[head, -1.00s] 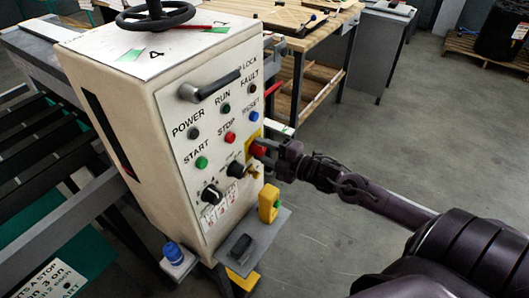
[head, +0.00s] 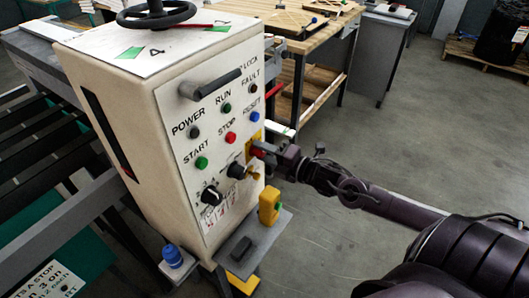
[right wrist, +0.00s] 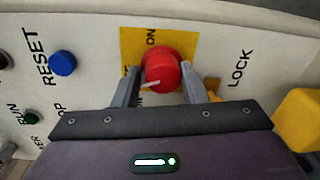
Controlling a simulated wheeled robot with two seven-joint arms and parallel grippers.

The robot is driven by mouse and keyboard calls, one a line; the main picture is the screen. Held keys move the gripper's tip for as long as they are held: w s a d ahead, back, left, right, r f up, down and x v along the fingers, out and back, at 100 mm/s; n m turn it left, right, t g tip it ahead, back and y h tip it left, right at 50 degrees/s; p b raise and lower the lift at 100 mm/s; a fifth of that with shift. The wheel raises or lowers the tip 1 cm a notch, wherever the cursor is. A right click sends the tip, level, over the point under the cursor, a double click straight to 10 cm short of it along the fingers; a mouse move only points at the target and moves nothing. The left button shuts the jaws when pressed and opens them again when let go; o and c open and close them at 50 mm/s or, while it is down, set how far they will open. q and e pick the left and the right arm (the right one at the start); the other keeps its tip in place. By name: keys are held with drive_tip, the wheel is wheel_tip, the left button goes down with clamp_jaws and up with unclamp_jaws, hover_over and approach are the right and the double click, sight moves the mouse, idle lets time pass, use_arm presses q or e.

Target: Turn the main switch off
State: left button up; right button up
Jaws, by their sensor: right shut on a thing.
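The main switch is a red round knob on a yellow plate (right wrist: 130,42) on the slanted front panel of the cream control cabinet (head: 115,115). In the right wrist view the red knob (right wrist: 162,66) sits between the two grey fingers of my right gripper (right wrist: 162,88), which is shut on it. A white mark on the knob points to the lower left there. "ON" is printed at the plate's top; another label is partly hidden by a finger. In the head view my right gripper (head: 268,152) mostly covers the knob. My left gripper is not in view.
Close by are a blue button (right wrist: 62,64), a black selector (head: 211,195), a key switch (head: 236,170) and a yellow block (head: 269,206) on a small shelf. A wooden workbench (head: 318,38) stands behind. The floor to the right is open.

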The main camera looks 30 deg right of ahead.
drive_tip(key=shift+s+f, duration=0.15)
drive_tip(key=shift+f, duration=0.35)
drive_tip(key=o, duration=0.7)
drive_tip(key=shift+o, duration=0.9)
drive_tip(key=shift+r, duration=0.2)
drive_tip(key=v, duration=0.7)
drive_tip(key=shift+s+d, duration=0.2)
drive_tip(key=shift+r, duration=0.1)
